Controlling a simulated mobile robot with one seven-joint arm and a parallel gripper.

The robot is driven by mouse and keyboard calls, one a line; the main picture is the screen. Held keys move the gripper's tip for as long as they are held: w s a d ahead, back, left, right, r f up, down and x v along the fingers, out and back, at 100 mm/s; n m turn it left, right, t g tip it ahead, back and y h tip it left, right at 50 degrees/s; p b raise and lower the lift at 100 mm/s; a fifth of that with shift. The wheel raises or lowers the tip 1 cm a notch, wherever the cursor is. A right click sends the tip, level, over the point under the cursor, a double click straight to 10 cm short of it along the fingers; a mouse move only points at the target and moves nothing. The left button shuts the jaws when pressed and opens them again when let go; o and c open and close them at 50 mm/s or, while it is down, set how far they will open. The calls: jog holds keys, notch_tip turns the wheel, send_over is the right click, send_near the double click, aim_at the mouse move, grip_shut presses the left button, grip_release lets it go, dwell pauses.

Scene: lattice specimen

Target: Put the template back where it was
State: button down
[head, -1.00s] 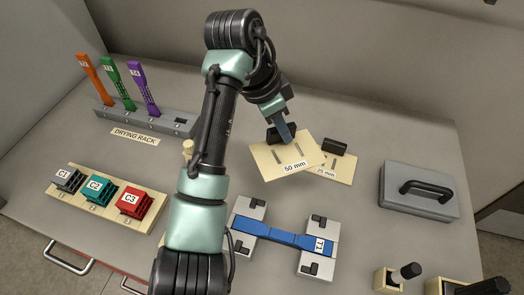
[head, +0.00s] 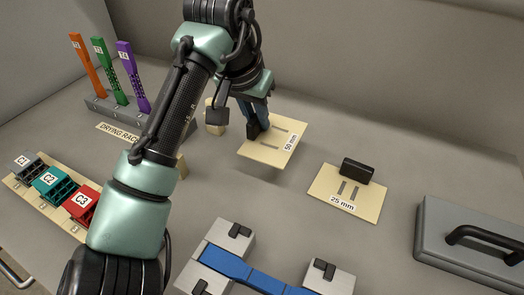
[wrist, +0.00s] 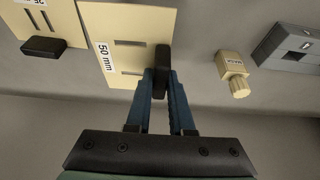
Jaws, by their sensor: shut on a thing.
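The 50 mm template (head: 280,143) is a thin cream plate with two slots and a black grip block. My gripper (head: 258,124) is shut on that black block. The wrist view shows both blue fingers (wrist: 161,82) on the block, with the plate (wrist: 122,35) extending to the left. The plate appears held a little above the table, left of and apart from the 25 mm template. The 25 mm template (head: 325,190) lies on the table with its own black block (head: 356,171) upright. My fingers hide part of the held block.
A pale knobbed piece (head: 212,118) stands just left of my gripper. The drying rack (head: 158,122) holds orange, green and purple specimens. A blue specimen (head: 228,263) lies on grey fixture blocks in front. A grey case (head: 470,235) is at right. Table between the templates is clear.

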aim_at(258, 143)
jog(key=shift+f+b, duration=0.45)
jog(key=shift+f, duration=2.7)
jog(key=c, duration=0.8)
grip_release()
jog(key=shift+f, duration=0.15)
jog(key=p+v, duration=0.1)
jog(key=v, duration=1.1)
jog(key=shift+p, duration=0.4)
